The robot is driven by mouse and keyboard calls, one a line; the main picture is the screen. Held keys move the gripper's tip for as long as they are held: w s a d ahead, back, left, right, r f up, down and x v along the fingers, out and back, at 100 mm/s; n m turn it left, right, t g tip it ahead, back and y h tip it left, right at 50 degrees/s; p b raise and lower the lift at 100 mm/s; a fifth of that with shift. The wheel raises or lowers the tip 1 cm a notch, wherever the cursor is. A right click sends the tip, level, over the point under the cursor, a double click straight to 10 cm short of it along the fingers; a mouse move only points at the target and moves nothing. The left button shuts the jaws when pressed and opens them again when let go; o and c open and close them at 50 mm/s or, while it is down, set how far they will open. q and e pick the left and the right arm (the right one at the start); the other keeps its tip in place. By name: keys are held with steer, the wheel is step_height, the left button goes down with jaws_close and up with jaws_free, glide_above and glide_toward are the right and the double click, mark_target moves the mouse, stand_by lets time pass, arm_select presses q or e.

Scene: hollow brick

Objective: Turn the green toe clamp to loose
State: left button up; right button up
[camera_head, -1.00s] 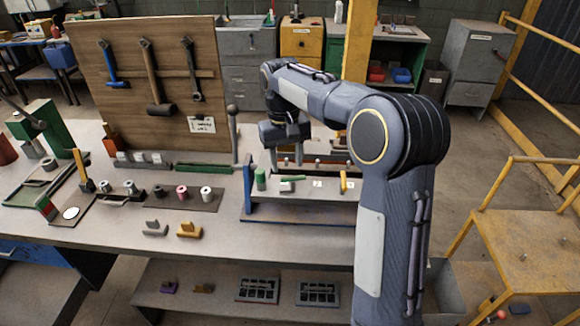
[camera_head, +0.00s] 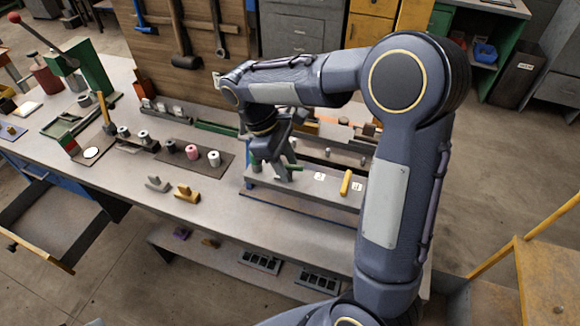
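The grey fixture (camera_head: 305,190) lies on the bench with white labels on top. A small piece of the green toe clamp (camera_head: 293,168) shows at the left part of the fixture, just right of my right gripper. The rest of the clamp is hidden behind the gripper. My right gripper (camera_head: 270,174) points down over the left end of the fixture, at or very close to the clamp. I cannot tell whether its fingers touch or enclose the clamp, or how wide they are. A yellow handle (camera_head: 346,182) stands at the fixture's right part. My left gripper is out of view.
Left of the fixture stands a dark tray (camera_head: 190,160) with several spools. A yellow block (camera_head: 186,193) and a grey block (camera_head: 158,184) sit near the bench front. A tool board (camera_head: 180,70) rises behind. The bench front between blocks and fixture is clear.

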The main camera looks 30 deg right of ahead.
steer(key=shift+x, duration=1.05)
steer(key=shift+c, duration=0.3)
jaws_close()
steer(key=shift+m+y+p, duration=0.3)
steer(key=shift+m+p, duration=0.2)
steer(key=shift+m, duration=0.5)
steer(key=shift+m+g, duration=0.3)
steer(key=shift+m, duration=0.1)
steer(key=shift+o, duration=0.3)
jaws_free()
